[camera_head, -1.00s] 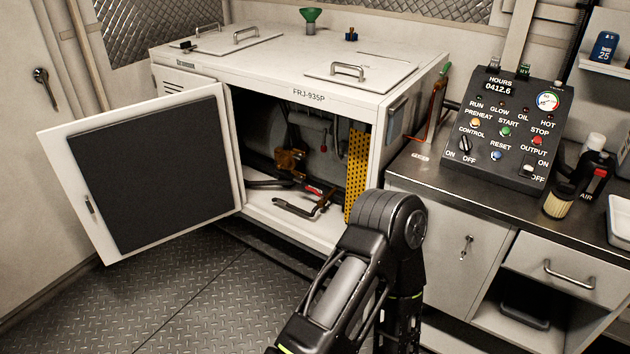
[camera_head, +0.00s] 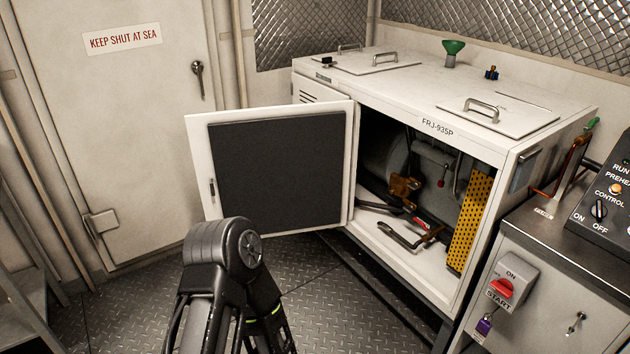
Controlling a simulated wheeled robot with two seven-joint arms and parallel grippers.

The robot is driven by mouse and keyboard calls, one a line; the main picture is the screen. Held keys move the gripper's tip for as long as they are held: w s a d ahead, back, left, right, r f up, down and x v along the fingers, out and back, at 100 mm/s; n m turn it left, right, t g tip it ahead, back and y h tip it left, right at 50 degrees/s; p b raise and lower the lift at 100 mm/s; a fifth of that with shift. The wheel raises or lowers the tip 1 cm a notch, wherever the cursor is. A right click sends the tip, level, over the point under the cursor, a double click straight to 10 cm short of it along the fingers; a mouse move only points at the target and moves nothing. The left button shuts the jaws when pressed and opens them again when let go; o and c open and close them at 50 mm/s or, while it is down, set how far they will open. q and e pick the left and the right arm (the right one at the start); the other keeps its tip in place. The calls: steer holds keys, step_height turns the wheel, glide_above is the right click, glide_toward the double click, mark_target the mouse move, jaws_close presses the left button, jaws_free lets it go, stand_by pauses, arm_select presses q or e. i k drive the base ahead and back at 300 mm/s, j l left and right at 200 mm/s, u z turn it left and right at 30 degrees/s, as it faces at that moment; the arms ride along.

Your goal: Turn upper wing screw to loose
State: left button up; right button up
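The white cabinet marked FRJ-935P (camera_head: 437,127) stands with its front door (camera_head: 275,170) swung open to the left. I cannot pick out an upper wing screw for certain. A small T-shaped metal handle (camera_head: 577,322) sits on the counter's front panel at the lower right. Inside the cabinet are an orange-brown part (camera_head: 404,188), a small red knob (camera_head: 440,183), a dark lever-like bar (camera_head: 403,237) and a yellow perforated panel (camera_head: 470,222). One of my dark arm links rises at bottom centre-left, in front of the open door. Neither gripper shows.
A red START switch (camera_head: 503,287) with a purple padlock (camera_head: 484,326) is on the counter front. A control panel (camera_head: 606,205) is cut off at the right edge. A closed door marked KEEP SHUT AT SEA (camera_head: 123,39) stands at left. Some plate floor (camera_head: 310,300) is clear.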

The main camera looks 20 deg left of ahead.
mark_target(415, 186)
steer(key=u, duration=0.2)
steer(key=i+l+u, duration=0.2)
steer(key=i+l, duration=0.5)
steer(key=i, duration=0.1)
